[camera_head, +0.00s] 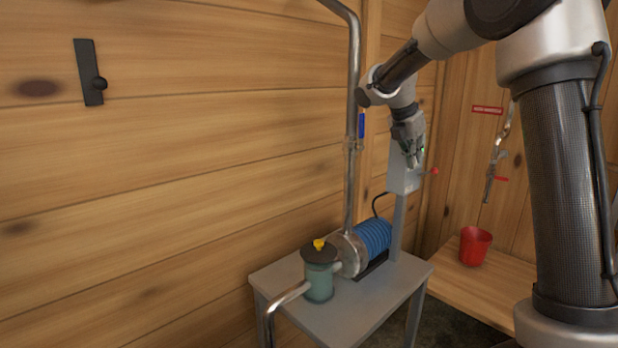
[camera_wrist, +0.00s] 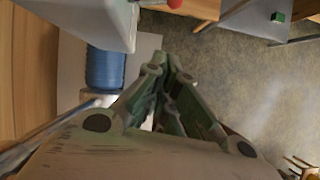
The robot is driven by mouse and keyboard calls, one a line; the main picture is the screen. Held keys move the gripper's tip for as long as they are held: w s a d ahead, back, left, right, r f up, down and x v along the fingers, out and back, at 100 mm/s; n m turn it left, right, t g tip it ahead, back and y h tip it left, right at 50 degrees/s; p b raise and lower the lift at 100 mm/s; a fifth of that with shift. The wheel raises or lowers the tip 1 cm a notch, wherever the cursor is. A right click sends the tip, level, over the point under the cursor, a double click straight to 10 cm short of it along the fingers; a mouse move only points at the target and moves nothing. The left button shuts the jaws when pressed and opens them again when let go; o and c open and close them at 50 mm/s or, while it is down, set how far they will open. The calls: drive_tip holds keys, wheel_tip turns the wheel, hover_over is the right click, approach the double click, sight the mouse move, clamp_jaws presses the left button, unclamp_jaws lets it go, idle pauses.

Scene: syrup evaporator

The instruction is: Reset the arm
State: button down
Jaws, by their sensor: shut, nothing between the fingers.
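My gripper (camera_head: 412,158) is at the end of my raised arm, in front of the grey switch box (camera_head: 398,180) on its post. Its fingers are closed together and empty. In the wrist view my gripper (camera_wrist: 172,72) points down past the box, with its fingertips meeting over the floor. The knob (camera_head: 434,171) also shows at the box's right side in the head view. I cannot tell whether the fingers touch the box.
A grey table (camera_head: 345,315) holds a blue ribbed motor (camera_head: 374,237) and a teal strainer (camera_head: 319,280) with a yellow knob. A steel pipe (camera_head: 353,80) rises beside my arm. A red bucket (camera_head: 474,246) stands on a wooden bench at right. Open floor (camera_wrist: 235,95) lies below.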

drive_tip(key=s+a+f+m+g+y, duration=0.15)
drive_tip(key=s+f+m, duration=0.35)
drive_tip(key=s+m, duration=0.65)
drive_tip(key=s+d+r+m+t+y, duration=0.1)
drive_tip(key=s+m, duration=1.1)
drive_tip(key=s, duration=1.3)
drive_tip(key=shift+s+d+r+t+y, duration=0.15)
drive_tip(key=shift+s+r+t+y, duration=0.35)
drive_tip(key=shift+t+y, duration=0.65)
drive_tip(key=shift+w+r+m, duration=0.1)
drive_tip(key=shift+w+m, duration=0.05)
drive_tip(key=shift+m, duration=0.1)
